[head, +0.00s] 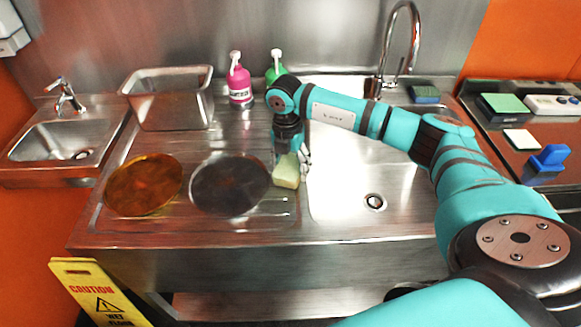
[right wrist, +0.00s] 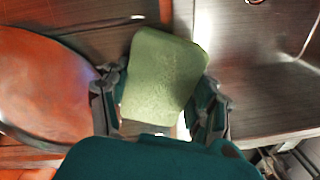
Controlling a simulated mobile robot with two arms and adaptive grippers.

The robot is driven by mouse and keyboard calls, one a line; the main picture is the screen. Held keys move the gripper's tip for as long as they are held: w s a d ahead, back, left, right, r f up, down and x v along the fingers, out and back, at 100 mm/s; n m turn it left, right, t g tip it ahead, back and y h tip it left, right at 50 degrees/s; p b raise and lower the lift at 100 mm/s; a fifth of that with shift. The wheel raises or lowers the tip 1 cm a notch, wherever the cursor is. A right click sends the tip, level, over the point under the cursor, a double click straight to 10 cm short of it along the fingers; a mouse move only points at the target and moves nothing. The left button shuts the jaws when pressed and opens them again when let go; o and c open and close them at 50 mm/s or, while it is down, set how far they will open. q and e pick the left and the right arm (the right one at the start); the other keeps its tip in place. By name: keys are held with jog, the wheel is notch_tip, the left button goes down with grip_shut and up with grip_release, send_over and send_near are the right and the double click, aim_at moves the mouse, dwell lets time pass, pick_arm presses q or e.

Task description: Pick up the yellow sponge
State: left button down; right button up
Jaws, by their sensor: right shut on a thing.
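The yellow sponge (head: 286,172) is a pale yellow block at the right edge of the drainboard, beside the sink basin. My right gripper (head: 290,157) points down and is shut on it. In the right wrist view the sponge (right wrist: 165,75) looks greenish and sits between the two fingers, one on each side. I cannot tell whether the sponge touches the steel below or hangs just above it. My left gripper is not in view.
A dark round plate (head: 229,184) lies just left of the sponge, with an amber plate (head: 144,185) beyond it. The sink basin (head: 345,185) is empty. A steel tub (head: 170,103), a pink bottle (head: 239,83), a green bottle (head: 275,68) and the faucet (head: 399,45) stand behind.

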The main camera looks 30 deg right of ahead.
aim_at(292, 165)
jog(key=shift+r, duration=0.65)
notch_tip(292, 165, up, 2)
jog(key=shift+s+b, duration=0.15)
jog(key=shift+b, duration=0.6)
jog(key=s+r+b, duration=0.1)
jog(key=s+b, duration=0.2)
jog(key=s, duration=1.2)
jog(key=shift+s+d+r+b, duration=0.15)
jog(key=shift+s+r+b, duration=0.15)
jog(key=shift+s+b, duration=0.05)
